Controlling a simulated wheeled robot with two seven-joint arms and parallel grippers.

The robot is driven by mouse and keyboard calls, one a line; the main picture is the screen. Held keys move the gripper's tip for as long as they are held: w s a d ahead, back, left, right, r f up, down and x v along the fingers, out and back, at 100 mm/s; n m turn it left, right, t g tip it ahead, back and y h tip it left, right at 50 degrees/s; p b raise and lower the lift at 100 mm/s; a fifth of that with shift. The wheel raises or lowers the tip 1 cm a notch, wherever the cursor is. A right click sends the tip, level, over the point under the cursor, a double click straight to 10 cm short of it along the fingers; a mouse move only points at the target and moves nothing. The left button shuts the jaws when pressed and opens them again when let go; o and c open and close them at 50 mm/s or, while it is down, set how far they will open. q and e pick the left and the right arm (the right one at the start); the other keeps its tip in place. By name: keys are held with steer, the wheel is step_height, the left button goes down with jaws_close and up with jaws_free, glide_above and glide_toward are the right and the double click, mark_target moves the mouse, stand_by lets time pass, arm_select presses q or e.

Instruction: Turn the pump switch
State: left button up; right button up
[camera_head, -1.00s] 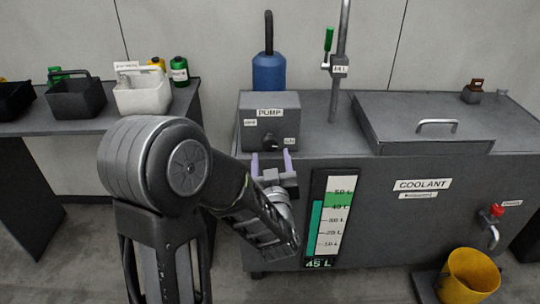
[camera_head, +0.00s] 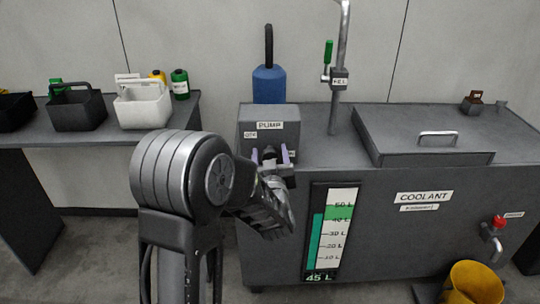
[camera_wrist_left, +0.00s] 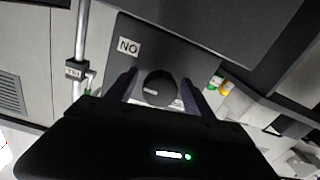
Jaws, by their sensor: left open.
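The grey pump box (camera_head: 268,114), labelled PUMP, stands on the left end of the coolant tank's top. Its round dark switch knob (camera_wrist_left: 159,88) shows in the left wrist view, with a light pointer mark on it. In the head view the knob is largely hidden by my gripper. My left gripper (camera_head: 270,156) is in front of the box's face. Its two purple fingers (camera_wrist_left: 163,88) are open, one on each side of the knob. I cannot tell whether they touch it. The ON label (camera_wrist_left: 129,47) is beside the knob in the wrist view. My right gripper is out of view.
The coolant tank (camera_head: 350,240) carries a level gauge (camera_head: 331,232) reading 45 L. A yellow bucket (camera_head: 472,285) is at the lower right. A side table (camera_head: 100,133) holds caddies and bottles.

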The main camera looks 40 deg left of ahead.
arm_select(q)
jaws_close()
stand_by(0.8)
